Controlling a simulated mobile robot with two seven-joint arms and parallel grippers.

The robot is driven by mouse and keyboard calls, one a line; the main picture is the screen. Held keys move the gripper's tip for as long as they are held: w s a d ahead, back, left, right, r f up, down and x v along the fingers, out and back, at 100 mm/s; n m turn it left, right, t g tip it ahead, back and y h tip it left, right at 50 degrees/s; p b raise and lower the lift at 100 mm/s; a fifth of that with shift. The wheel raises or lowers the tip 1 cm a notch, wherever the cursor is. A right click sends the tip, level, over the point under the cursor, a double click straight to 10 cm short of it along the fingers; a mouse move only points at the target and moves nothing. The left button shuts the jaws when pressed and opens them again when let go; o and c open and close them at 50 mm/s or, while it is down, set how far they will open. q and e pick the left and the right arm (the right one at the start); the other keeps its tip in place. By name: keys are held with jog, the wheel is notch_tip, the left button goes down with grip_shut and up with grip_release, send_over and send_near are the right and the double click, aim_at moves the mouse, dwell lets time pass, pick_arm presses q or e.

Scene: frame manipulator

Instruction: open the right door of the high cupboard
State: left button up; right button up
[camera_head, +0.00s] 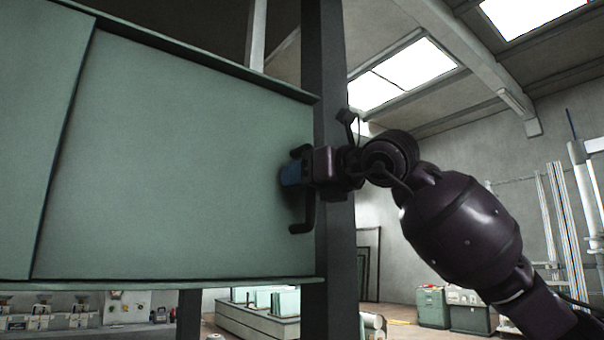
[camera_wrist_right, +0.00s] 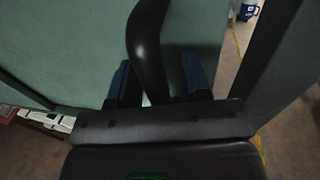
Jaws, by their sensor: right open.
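The high cupboard's right door (camera_head: 170,165) is a wide grey-green panel that fills much of the head view. It looks shut or nearly so. Its dark bar handle (camera_head: 303,218) stands upright near the door's right edge. My right gripper (camera_head: 290,173) is at the handle, coming from the right, with its blue fingers close to the door. In the right wrist view, the curved handle (camera_wrist_right: 148,45) passes between the two open blue fingers (camera_wrist_right: 160,82). Whether a finger touches it I cannot tell. My left gripper is out of view.
A dark upright post (camera_head: 325,70) stands at the cupboard's right side, behind my right wrist. Another green panel (camera_head: 38,130) is at the left. Green bins (camera_head: 433,307) and a low counter (camera_head: 255,322) stand far below. Open room lies to the right.

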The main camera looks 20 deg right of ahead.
jog(key=shift+c, duration=0.2)
grip_shut()
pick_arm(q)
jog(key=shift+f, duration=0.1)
pick_arm(e)
jog(key=shift+a, duration=0.15)
